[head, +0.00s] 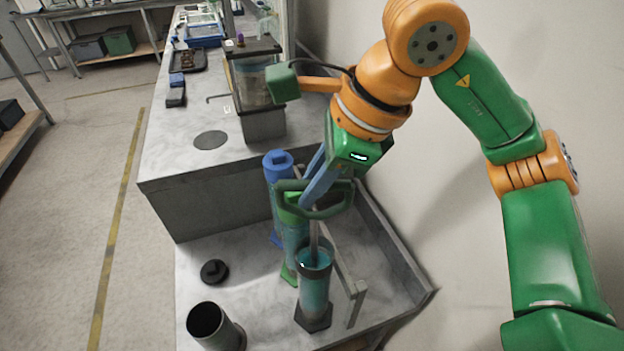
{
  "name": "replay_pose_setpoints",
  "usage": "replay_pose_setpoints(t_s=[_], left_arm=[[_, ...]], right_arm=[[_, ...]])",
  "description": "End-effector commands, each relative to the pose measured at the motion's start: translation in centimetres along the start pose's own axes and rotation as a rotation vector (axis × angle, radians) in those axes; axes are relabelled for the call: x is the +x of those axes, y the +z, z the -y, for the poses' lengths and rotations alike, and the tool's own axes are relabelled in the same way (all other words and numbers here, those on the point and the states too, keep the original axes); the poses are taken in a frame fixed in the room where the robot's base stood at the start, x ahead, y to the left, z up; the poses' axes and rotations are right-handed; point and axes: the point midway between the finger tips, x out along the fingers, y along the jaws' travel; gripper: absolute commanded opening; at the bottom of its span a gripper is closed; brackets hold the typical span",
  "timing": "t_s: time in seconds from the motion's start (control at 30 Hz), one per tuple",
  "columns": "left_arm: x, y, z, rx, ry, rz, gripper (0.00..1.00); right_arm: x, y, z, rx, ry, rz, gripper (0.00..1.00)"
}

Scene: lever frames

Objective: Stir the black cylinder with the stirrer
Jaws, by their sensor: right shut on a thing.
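The black cylinder (314,292), a clear tube of teal liquid with a black rim and black foot, stands upright on the lower bench. My right gripper (312,192) is above it, its blue fingers shut on the stirrer's green loop handle (338,209). The stirrer's thin grey rod (314,232) hangs down from the handle into the black cylinder's open top. Its lower end is hidden in the liquid. My left gripper is not in view.
A green cylinder (293,245) and a blue-capped cylinder (278,165) stand close behind. A dark open tube (210,325) and a black cap (214,271) are on the left. A metal bracket (353,290) stands right of the black cylinder, near the bench's raised edge.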

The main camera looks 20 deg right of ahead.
Motion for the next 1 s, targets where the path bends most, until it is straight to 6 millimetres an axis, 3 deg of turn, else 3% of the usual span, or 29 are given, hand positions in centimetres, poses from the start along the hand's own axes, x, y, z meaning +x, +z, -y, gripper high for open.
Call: replay_pose_setpoints(t_s=[0.6, 1.0], left_arm=[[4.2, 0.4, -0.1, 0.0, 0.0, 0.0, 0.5], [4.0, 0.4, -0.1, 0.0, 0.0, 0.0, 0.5]], right_arm=[[4.2, -1.7, -0.8, 0.001, 0.001, 0.0, 0.0], [4.1, -1.7, -0.8, 0.0, 0.0, 0.0, 0.0]])
